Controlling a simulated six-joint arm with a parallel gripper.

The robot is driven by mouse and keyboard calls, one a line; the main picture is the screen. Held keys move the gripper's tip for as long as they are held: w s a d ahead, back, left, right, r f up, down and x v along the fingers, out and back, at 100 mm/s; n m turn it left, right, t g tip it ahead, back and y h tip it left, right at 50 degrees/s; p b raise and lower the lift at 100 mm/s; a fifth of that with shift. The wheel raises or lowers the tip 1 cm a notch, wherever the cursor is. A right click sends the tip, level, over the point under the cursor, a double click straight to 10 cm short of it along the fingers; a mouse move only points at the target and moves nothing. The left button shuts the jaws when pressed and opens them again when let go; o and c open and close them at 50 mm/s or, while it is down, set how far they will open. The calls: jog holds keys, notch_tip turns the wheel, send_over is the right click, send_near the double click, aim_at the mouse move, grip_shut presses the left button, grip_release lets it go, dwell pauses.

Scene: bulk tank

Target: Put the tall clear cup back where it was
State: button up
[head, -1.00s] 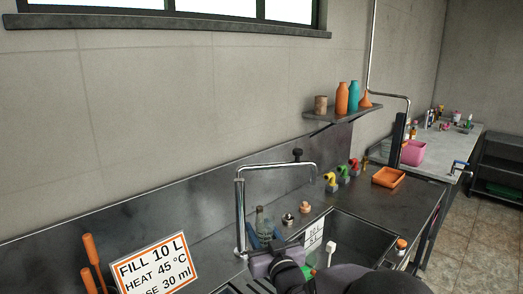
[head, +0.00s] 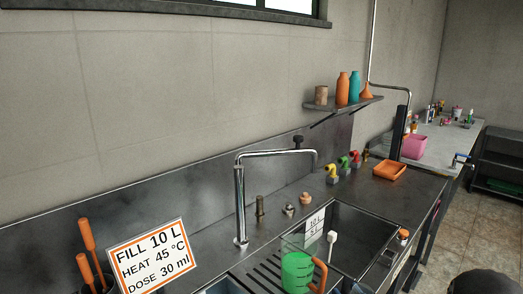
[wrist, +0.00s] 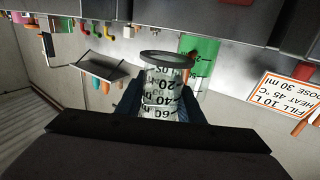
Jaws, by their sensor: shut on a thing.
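The tall clear cup (wrist: 165,92) shows in the wrist view, with dark graduation numbers on its side and a grey round end. My gripper (wrist: 163,100) has its blue fingers on both sides of the cup and is shut on it. The cup and the fingers are not in the head view now. The place where the cup stood before cannot be told from these frames.
A green jug (head: 297,272) with an orange handle stands at the sink (head: 372,226); it also shows in the wrist view (wrist: 203,62). A tall tap (head: 240,205), an instruction sign (head: 152,262) and coloured taps (head: 343,168) line the counter. An orange tray (head: 390,170) lies farther right.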

jog(key=shift+s+a+f, duration=0.15)
jog(key=shift+s, duration=0.3)
jog(key=shift+s+a+f, duration=0.1)
jog(key=shift+s+f, duration=0.05)
jog(key=shift+s, duration=0.3)
jog(key=shift+w, duration=0.1)
